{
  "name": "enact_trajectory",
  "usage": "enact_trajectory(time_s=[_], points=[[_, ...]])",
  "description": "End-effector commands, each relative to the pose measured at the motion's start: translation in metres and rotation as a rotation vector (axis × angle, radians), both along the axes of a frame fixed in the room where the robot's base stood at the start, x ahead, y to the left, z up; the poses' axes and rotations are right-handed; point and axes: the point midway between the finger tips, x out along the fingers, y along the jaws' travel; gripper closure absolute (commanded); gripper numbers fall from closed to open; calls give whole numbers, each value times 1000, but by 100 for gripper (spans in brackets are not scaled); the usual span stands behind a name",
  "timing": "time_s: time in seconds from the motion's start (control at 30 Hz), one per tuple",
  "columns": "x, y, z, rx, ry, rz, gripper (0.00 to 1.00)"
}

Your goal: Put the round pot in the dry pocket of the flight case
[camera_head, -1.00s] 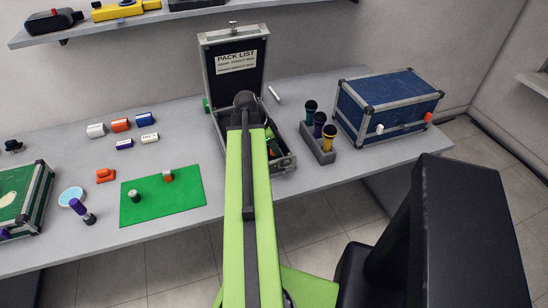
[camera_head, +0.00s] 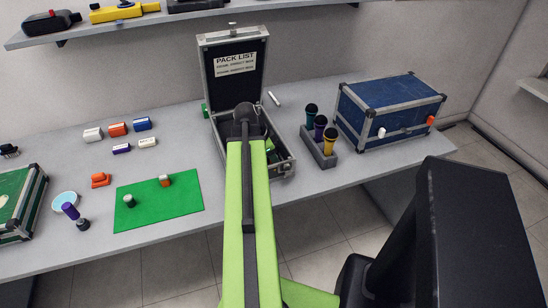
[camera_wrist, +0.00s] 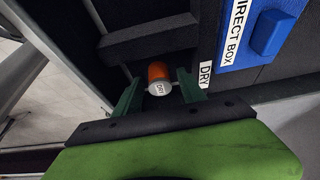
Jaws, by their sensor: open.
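In the wrist view a round orange pot (camera_wrist: 157,72) with a pale lid marked DRY stands in a dark foam pocket of the flight case. A DRY label (camera_wrist: 205,74) is on the foam beside it. My gripper (camera_wrist: 160,92) is open, with its dark green fingers on either side of the pot; I cannot tell whether they touch it. In the head view the open flight case (camera_head: 207,82) stands on the bench, its lid up with a pack list. My arm hides much of its inside, including the pot.
A blue DIRECT BOX (camera_wrist: 268,32) lies in the case near my gripper. Right of the case are a stand of microphones (camera_head: 318,150) and a closed blue case (camera_head: 390,108). A green mat (camera_head: 150,215) holds two small pots. The raised lid stands behind my arm.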

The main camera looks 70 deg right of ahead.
Motion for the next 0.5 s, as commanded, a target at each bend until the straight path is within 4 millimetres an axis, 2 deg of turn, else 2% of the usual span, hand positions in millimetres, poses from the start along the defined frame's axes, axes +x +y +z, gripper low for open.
enact_trajectory(time_s=[0.13,0.27,0.5], points=[[0,0,4,0,0,0,52],[3,3,17,0,0,1,52],[16,15,66,1,1,3,52]])
